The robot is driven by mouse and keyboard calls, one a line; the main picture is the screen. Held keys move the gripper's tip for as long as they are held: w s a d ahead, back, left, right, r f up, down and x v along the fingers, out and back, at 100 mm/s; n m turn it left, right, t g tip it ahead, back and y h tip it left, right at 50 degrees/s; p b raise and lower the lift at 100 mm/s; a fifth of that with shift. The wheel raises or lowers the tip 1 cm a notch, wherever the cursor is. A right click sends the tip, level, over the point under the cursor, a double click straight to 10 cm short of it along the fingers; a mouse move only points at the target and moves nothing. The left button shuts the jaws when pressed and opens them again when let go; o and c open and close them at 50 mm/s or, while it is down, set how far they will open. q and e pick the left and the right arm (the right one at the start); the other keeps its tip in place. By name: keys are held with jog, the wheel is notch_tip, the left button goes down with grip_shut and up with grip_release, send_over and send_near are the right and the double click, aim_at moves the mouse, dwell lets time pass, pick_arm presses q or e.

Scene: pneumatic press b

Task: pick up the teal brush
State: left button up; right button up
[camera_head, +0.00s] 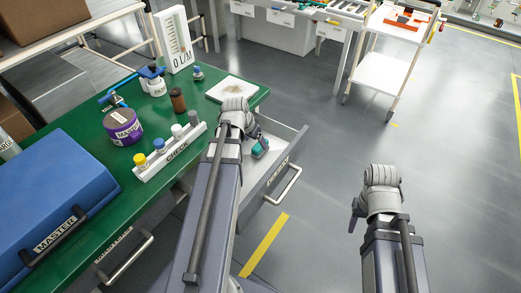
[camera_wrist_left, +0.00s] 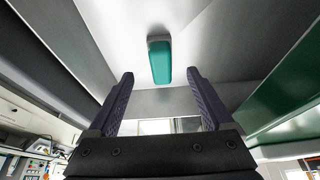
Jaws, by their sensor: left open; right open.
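The teal brush (camera_head: 260,148) lies in the pulled-out drawer (camera_head: 279,170) under the green bench. In the left wrist view the brush (camera_wrist_left: 159,62) shows as a teal block against the pale drawer floor. My left gripper (camera_wrist_left: 161,78) is open and empty. Its two dark fingers stand apart, one on each side of the brush's line, with the brush beyond their tips. In the head view my left wrist hides part of the drawer and most of that gripper. My right gripper (camera_head: 355,218) is out over the floor, away from the bench, and holds nothing I can see.
The drawer walls are close around my left gripper. On the green bench (camera_head: 75,143) stand a white rack (camera_head: 168,157) with bottles, a purple jar (camera_head: 122,126), a blue case (camera_head: 50,205) and a white tray (camera_head: 234,89). A white cart (camera_head: 381,75) stands behind; the right floor is clear.

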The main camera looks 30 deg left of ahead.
aim_at(259, 145)
pick_arm(q)
jog(key=b+x, duration=0.2)
jog(key=shift+w+f, duration=0.1)
jog(key=shift+f, duration=0.2)
jog(key=b+x, duration=0.2)
jog(key=w+b+x, duration=0.1)
jog(key=b+x, duration=0.1)
jog(key=x, duration=0.1)
jog(key=shift+r, duration=0.15)
grip_shut()
dwell(0.5)
